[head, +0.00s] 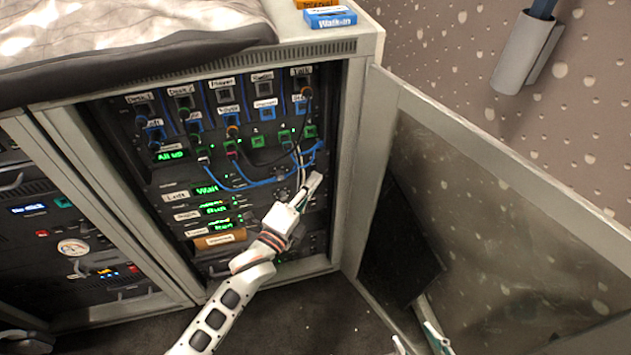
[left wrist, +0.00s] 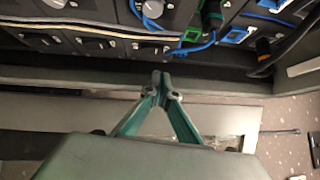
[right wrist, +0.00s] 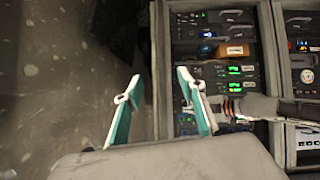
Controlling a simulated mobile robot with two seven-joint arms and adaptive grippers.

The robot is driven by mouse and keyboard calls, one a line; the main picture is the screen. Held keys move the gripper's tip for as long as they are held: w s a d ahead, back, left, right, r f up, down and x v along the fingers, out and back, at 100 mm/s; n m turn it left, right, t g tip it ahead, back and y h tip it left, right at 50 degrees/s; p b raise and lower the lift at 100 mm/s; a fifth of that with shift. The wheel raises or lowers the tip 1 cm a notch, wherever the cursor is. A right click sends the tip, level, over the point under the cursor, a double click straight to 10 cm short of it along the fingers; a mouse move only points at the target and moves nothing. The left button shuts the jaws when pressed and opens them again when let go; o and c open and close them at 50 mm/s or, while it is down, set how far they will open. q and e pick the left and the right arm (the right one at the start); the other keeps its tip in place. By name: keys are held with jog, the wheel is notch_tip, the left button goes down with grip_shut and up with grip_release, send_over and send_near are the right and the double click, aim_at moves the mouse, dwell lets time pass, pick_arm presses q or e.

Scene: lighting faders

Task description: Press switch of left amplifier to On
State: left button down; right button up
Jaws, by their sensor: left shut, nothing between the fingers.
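The left amplifier, with a "Left" label (head: 175,196) and a green display reading something like "Wait" (head: 207,188), sits in the open rack, below the patch panel. My left gripper (head: 315,180) is shut and empty in front of the right part of the amplifiers. In the left wrist view its closed fingertips (left wrist: 163,78) are just below panels with knobs and cables. The amplifier's switch is too small or covered to make out. My right gripper (head: 433,335) is low by the open door; the right wrist view shows its fingers (right wrist: 160,85) apart and empty.
Blue cables (head: 235,186) loop from the patch panel down to the amplifier's top edge. An open glass door (head: 480,190) stands to the right of the rack. Two more amplifiers, with green displays (head: 214,209), sit below. A cushion (head: 120,40) lies on top.

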pick_arm(q)
jog(key=r+p+v, duration=0.1)
jog(key=p+v, duration=0.1)
jog(key=v, duration=0.8)
jog(key=shift+s+r, duration=0.15)
jog(key=shift+r, duration=0.2)
pick_arm(e)
jog(key=shift+s+d+f, duration=0.15)
jog(key=shift+s+d, duration=0.15)
jog(key=shift+d, duration=0.1)
jog(key=shift+s, duration=0.1)
pick_arm(q)
jog(key=s+a+f+n+g+y+p, duration=0.1)
jog(key=s+a+n+p, duration=0.3)
jog(key=s, duration=0.5)
jog(key=s+a+f+n+g+y+p, duration=0.1)
jog(key=s+a+n+g+y+p, duration=0.2)
jog(key=s+n, duration=0.6)
jog(key=s+a+f+n+g+y+p, duration=0.1)
jog(key=s+a+n+g+y+p, duration=0.1)
jog(key=s+a+n+p, duration=0.3)
jog(key=s+n, duration=0.2)
jog(key=s, duration=0.2)
jog(key=shift+a+g, duration=0.3)
pick_arm(e)
jog(key=shift+m, duration=0.4)
jog(key=r, duration=0.3)
jog(key=s+r, duration=0.1)
jog(key=r, duration=0.1)
jog(key=shift+r, duration=0.35)
